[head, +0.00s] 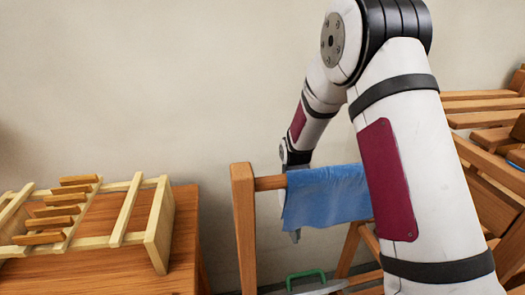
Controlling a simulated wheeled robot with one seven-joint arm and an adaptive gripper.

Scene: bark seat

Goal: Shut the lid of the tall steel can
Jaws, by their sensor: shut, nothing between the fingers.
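A green handle (306,277) shows at the bottom edge, beside a small pale grey strip (325,287). I cannot tell whether these belong to the tall steel can or its lid; no can body is clearly in view. My gripper (295,236) is mostly hidden behind the blue cloth; only a small grey tip shows below the cloth's left end. It is shut and empty, above the green handle in the picture.
The blue cloth (325,195) hangs over the rail of a wooden frame (244,230). A slatted wooden rack (130,215) stands on a wooden table (110,276) at left. Slatted wooden furniture (485,105) stands at right. A plain wall is behind.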

